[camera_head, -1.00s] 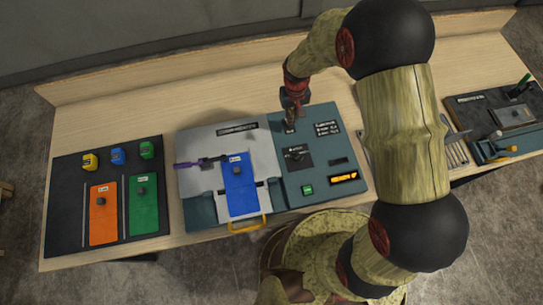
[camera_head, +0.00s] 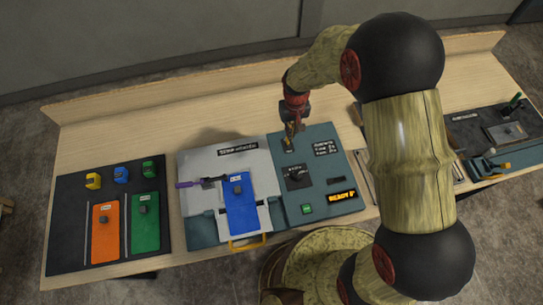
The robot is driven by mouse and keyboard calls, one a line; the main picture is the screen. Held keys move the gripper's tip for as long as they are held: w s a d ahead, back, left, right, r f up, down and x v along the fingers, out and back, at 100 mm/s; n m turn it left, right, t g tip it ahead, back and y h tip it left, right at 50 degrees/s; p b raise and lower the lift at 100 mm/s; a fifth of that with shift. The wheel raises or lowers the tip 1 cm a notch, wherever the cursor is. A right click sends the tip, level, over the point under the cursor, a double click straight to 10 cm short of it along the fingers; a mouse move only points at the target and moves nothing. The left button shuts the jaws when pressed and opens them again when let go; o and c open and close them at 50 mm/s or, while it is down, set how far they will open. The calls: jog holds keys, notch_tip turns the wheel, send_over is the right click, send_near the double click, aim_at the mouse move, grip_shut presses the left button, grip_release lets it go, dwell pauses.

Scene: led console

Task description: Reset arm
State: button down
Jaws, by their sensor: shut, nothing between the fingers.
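My gripper (camera_head: 294,127) hangs at the end of my arm over the top of the teal console panel (camera_head: 293,211). Its fingers are shut with nothing between them. Something small and yellowish shows right at the fingertips; whether they touch it, I cannot tell. Below the gripper the panel carries a black dial plate (camera_head: 296,178), a green button (camera_head: 307,209) and a lit yellow display (camera_head: 341,196) that seems to read "READY". To the left is a grey panel (camera_head: 205,157) with a blue plate (camera_head: 241,205), a purple-handled lever (camera_head: 195,184) and a yellow handle (camera_head: 247,243).
At the left a black board (camera_head: 72,220) holds an orange plate (camera_head: 105,228), a green plate (camera_head: 146,220) and yellow, blue and green blocks. At the right is a dark tool board (camera_head: 470,135). A raised ledge runs along the table's back. Bare wood lies behind the console.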

jog(key=s+d+r+m+t+b, duration=0.1)
jog(key=s+d+r+t+b, duration=0.1)
jog(key=s+d+r+b, duration=0.2)
jog(key=s+d+r+m+t+b, duration=0.1)
jog(key=s+d+r+b, duration=0.3)
jog(key=s+b, duration=0.6)
jog(key=s+d+r+m+t+b, duration=0.1)
jog(key=s+d+r+t+b, duration=0.1)
jog(key=s+d+r+b, duration=0.2)
jog(key=s+d+b, duration=0.2)
jog(key=s+b, duration=0.1)
jog(key=shift+s+d+r+t, duration=0.3)
jog(key=shift+s+d, duration=0.05)
jog(key=shift+d, duration=0.05)
dwell(1.6)
